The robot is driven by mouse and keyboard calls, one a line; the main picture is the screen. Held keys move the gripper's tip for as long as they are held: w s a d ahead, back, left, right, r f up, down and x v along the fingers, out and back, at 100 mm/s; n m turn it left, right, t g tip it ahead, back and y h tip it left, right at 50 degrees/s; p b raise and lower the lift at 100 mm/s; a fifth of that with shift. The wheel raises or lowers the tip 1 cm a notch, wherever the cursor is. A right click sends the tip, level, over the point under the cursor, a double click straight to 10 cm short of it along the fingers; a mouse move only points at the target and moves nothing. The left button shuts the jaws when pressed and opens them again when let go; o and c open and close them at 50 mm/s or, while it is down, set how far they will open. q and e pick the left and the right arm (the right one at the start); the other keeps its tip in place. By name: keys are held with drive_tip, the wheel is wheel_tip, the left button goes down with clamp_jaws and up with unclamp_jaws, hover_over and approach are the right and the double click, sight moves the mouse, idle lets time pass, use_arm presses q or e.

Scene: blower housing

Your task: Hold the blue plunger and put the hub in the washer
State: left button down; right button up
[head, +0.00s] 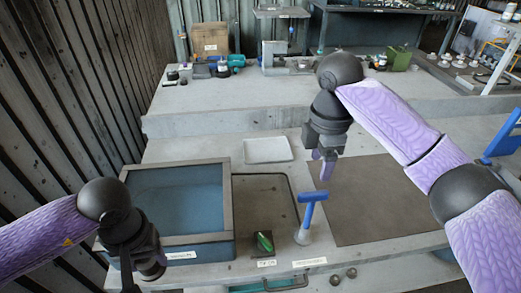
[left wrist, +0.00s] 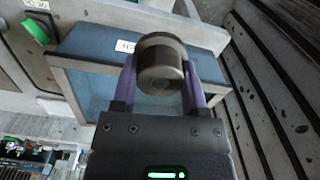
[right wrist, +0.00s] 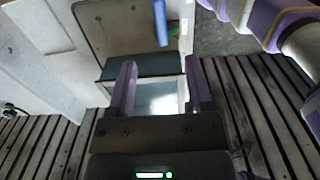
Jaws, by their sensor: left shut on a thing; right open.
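The blue plunger (head: 312,210) stands upright on the counter, right of the sink recess; its blue handle (right wrist: 160,22) shows in the right wrist view. The washer is a grey-framed box (head: 228,190) with a blue inside, on the left of the counter; it also shows in the left wrist view (left wrist: 75,88). My left gripper (head: 150,268) is at the washer's front left. In the left wrist view (left wrist: 162,78) it is shut on the hub (left wrist: 160,62), a dark metal cylinder. My right gripper (head: 322,168) is open and empty, above and behind the plunger, apart from it.
A green button (head: 265,241) sits in front of the sink recess (head: 262,200). A dark mat (head: 380,205) lies to the right and a white tray (head: 268,150) behind. Two round grey knobs (head: 343,276) show below the front edge. A ribbed wall stands at the left.

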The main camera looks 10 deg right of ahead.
sight(314, 192)
wheel_tip(314, 192, down, 12)
drive_tip(key=shift+r, duration=0.15)
clamp_jaws()
idle(0.3)
